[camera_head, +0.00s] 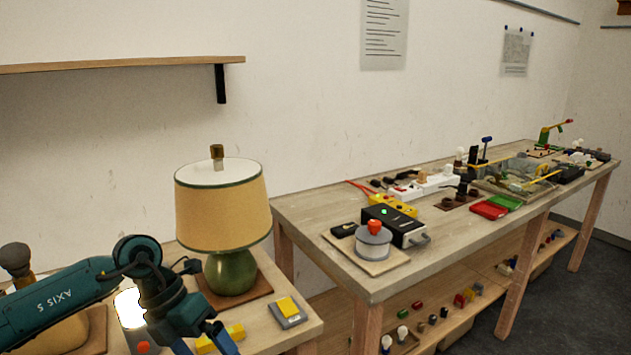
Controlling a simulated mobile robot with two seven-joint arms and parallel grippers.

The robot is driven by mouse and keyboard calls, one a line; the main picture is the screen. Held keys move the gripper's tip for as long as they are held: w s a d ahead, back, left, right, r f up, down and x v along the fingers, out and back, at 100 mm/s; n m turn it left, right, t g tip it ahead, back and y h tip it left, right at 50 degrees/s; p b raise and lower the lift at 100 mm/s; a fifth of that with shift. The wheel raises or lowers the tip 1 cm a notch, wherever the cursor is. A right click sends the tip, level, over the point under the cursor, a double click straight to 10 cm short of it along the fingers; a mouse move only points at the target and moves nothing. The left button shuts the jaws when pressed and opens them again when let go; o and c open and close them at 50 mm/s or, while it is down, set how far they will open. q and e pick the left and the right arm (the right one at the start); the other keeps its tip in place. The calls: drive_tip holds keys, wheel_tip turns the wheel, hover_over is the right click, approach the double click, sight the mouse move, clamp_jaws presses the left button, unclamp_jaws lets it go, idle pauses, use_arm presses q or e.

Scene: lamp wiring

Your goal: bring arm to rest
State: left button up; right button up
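My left arm, teal and marked "AXIS 5", comes in from the left over the near table. The fingertips are partly cut off by the frame. A lamp (224,205) with a cream shade and green base stands upright on a brown board just behind the gripper. My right gripper is not in view.
A grey device with a yellow top (287,311) sits right of the lamp. A glowing white light (130,308) is partly behind my arm. A long workbench (315,215) at right holds a black box (395,225), a dial with a red knob (374,240) and several tools. A shelf (120,63) hangs above.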

use_arm(q)
drive_tip(key=s+d+r+n+t+h+p, duration=0.1)
drive_tip(key=s+d+r+n+h, duration=0.2)
drive_tip(key=d+h, duration=0.5)
drive_tip(key=s+d+r+n+t+h, duration=0.15)
drive_tip(key=s+d+n+h, duration=0.35)
drive_tip(key=d, duration=0.6)
drive_tip(key=w+a+f+n+t+y+p, duration=0.1)
drive_tip(key=a+f+n+t+y, duration=0.5)
drive_tip(key=n, duration=0.6)
drive_tip(key=w+a+f+n+t+y+p, duration=0.1)
drive_tip(key=a+f+n+t+y, duration=0.3)
drive_tip(key=n+t, duration=0.6)
drive_tip(key=s+a+f+n+g+y, duration=0.2)
drive_tip(key=s+f+n+g, duration=0.1)
drive_tip(key=s+f, duration=0.2)
drive_tip(key=s+a+f+n+g+y, duration=0.2)
drive_tip(key=s+a+f+n+g, duration=0.1)
drive_tip(key=s+f, duration=0.3)
drive_tip(key=shift+a+f+n+g+y, duration=0.35)
drive_tip(key=shift+f+n+y, duration=0.05)
drive_tip(key=shift+f+n, duration=0.3)
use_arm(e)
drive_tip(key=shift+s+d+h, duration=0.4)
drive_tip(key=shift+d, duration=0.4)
use_arm(q)
drive_tip(key=shift+w, duration=0.1)
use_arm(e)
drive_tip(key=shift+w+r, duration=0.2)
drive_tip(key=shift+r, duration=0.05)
